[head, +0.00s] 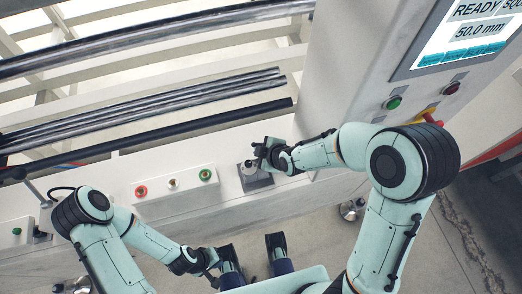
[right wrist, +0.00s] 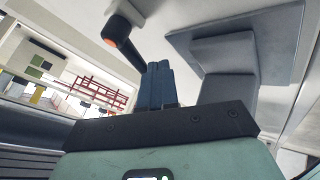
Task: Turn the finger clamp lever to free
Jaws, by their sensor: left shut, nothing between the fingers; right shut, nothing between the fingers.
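In the right wrist view, a dark lever with an orange end (right wrist: 118,30), which looks like the finger clamp lever, slants up to the left. Its lower end is right beside my right gripper's closed blue fingers (right wrist: 160,82); I cannot tell whether they touch. A grey block on a plate (right wrist: 228,70) is to the right of the fingers. In the head view my right gripper (head: 260,150) is over a small grey base (head: 256,183) on the white beam, and hides most of the clamp. My left gripper (head: 213,277) is shut and empty, low in the middle, away from the clamp.
A cabinet with a screen (head: 466,32) reading READY and 50.0 mm stands at the right. Dark strips (head: 150,103) lie across the rack behind. A black-knobbed lever (head: 36,190) is at far left.

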